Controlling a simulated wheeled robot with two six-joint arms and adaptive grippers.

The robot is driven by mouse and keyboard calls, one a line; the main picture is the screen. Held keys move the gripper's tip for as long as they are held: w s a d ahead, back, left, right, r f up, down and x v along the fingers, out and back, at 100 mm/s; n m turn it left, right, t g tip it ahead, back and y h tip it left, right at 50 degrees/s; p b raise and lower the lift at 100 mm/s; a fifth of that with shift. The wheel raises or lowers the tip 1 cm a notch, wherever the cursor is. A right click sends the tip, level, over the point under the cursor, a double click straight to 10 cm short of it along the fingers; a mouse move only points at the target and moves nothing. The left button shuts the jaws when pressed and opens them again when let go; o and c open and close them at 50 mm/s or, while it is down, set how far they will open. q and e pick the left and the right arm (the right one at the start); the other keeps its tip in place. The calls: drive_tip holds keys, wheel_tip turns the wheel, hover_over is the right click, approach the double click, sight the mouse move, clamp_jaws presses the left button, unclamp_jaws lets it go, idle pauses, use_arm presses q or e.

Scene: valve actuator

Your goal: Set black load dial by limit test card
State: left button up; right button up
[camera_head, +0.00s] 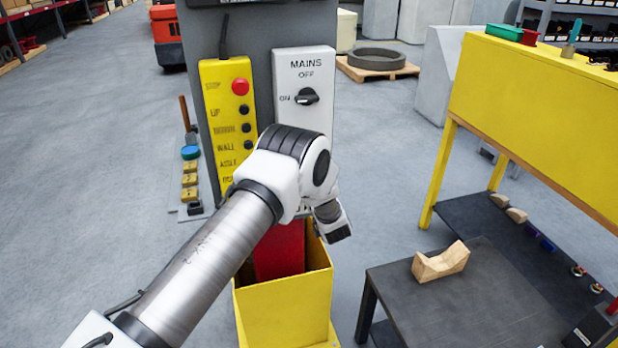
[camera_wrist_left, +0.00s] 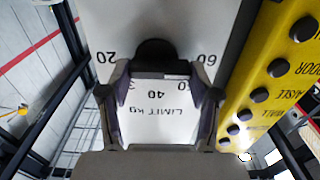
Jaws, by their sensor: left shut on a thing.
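The black load dial (camera_wrist_left: 157,50) shows in the left wrist view as a dark round knob on a white panel, with scale numbers including 20, 40 and 60 and the print "LIMIT kg" around it. My left gripper (camera_wrist_left: 160,82) has its fingers on either side at the dial and is shut on it. The dial's pointer setting cannot be read. In the head view my left arm and wrist hide the dial and most of the gripper. I cannot make out a separate limit test card. My right gripper is in neither view.
A yellow button box (camera_head: 228,110) and the white MAINS switch panel (camera_head: 305,70), its knob beside ON, stand above the wrist. A yellow bin (camera_head: 285,310) with a red thing (camera_head: 279,252) is below. A dark table (camera_head: 420,290) with a wooden cradle (camera_head: 440,262) is at right.

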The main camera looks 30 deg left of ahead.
use_arm(q)
drive_tip(key=shift+f+m, duration=0.1)
drive_tip(key=shift+m, duration=0.2)
drive_tip(key=shift+w+d+m+b, duration=0.1)
drive_tip(key=shift+w+m+b, duration=0.1)
drive_tip(key=shift+m, duration=4.15)
drive_tip(key=shift+w+d+m+b, duration=0.1)
drive_tip(key=shift+m+b, duration=0.05)
drive_tip(key=shift+m, duration=4.15)
drive_tip(key=shift+w+d+m+b, duration=0.1)
drive_tip(key=shift+w+m+b, duration=0.1)
drive_tip(key=shift+m, duration=4.15)
drive_tip(key=o, duration=1.1)
drive_tip(key=shift+a, duration=0.1)
drive_tip(key=shift+o, duration=0.2)
